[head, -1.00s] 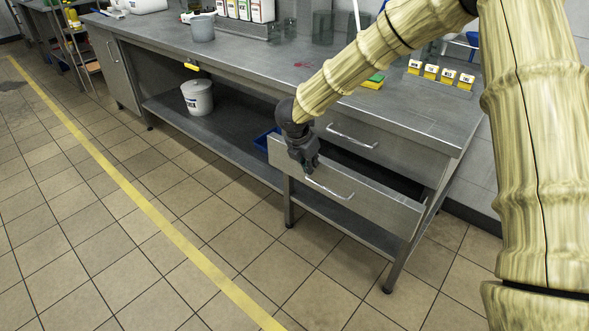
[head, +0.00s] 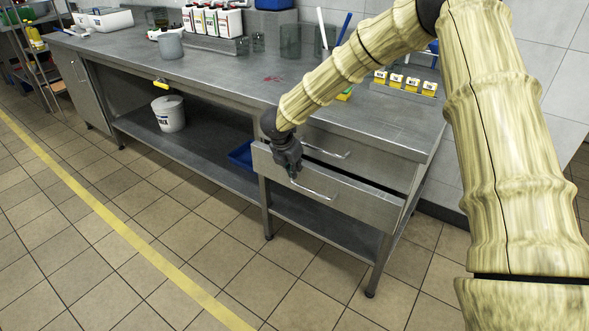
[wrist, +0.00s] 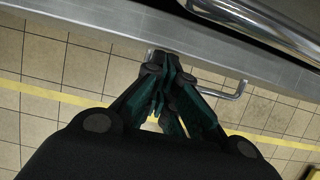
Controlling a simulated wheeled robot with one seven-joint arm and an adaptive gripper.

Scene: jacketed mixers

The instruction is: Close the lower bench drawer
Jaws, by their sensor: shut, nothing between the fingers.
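The lower bench drawer (head: 350,203) is a grey metal front with a bar handle (head: 316,190), partly pulled out at the right end of the bench. A dark narrow gap shows above its front. The closed upper drawer's handle (head: 326,153) is above it. My gripper (head: 292,174) is shut and empty, at the left end of the lower drawer's handle. In the wrist view my gripper (wrist: 165,115) has its fingers together over the drawer's top edge (wrist: 110,20), and the handle (wrist: 236,92) shows on both sides of them. Whether the fingers touch the drawer is unclear.
The steel bench (head: 220,70) holds bottles, beakers and small yellow-labelled boxes. A white bucket (head: 168,114) and a blue bin (head: 241,155) are on its lower shelf. The tiled floor (head: 180,235) in front is clear, with a yellow line across it.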

